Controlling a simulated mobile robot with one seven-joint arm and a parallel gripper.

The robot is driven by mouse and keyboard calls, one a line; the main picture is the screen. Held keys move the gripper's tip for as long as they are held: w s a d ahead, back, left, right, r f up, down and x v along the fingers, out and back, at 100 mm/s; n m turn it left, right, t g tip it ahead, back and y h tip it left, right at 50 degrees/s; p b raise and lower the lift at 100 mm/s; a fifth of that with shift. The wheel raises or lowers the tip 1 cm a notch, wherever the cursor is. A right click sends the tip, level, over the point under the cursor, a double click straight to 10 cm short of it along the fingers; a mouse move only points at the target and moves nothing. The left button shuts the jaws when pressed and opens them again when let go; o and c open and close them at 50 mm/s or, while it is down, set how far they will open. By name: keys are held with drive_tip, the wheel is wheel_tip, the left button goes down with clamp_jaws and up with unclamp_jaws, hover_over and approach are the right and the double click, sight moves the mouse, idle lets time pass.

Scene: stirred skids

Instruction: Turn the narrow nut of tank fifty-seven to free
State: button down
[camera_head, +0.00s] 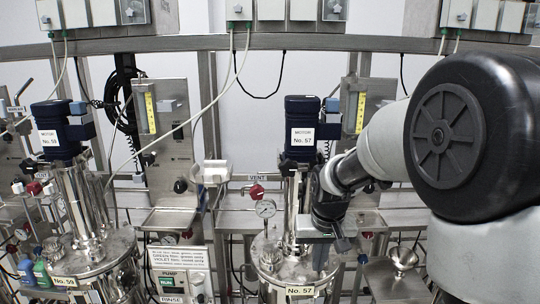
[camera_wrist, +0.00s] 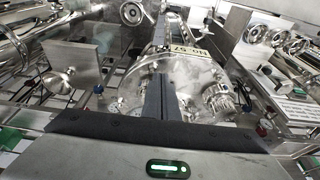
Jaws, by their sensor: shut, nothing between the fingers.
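Tank fifty-seven (camera_head: 286,262) is a steel vessel with a round lid, a "No. 57" plate (camera_head: 300,291) and a dark motor (camera_head: 302,130) above it. In the wrist view its lid (camera_wrist: 190,75) lies below my gripper, with the plate (camera_wrist: 188,50) upside down. My gripper (camera_head: 325,262) is shut and empty, its dark fingers over the lid, to the right of the mixer column. The fingers (camera_wrist: 160,90) cover the lid's middle in the wrist view. Shiny fittings show on the lid at left (camera_wrist: 131,97) and right (camera_wrist: 218,98). I cannot tell which is the narrow nut.
A pressure gauge (camera_head: 265,208) and a red-handled vent valve (camera_head: 256,191) stand beside the column. Tank fifty-nine (camera_head: 92,258) is at left. A steel funnel (camera_head: 402,258) is at right, also in the wrist view (camera_wrist: 57,78). Pipes and rails crowd around the tank.

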drive_tip(key=shift+w+d, duration=0.1)
idle(0.5)
drive_tip(key=shift+d, duration=1.05)
drive_tip(key=shift+w+d+r, duration=0.1)
drive_tip(key=shift+d, duration=0.3)
idle(0.4)
drive_tip(key=shift+s+d, duration=0.15)
drive_tip(key=shift+s, duration=0.2)
drive_tip(key=p+v, duration=0.2)
drive_tip(key=v, duration=0.1)
drive_tip(key=w+p+v, duration=0.1)
drive_tip(key=p+v, duration=0.1)
drive_tip(key=p, duration=0.1)
drive_tip(key=shift+r, duration=0.5)
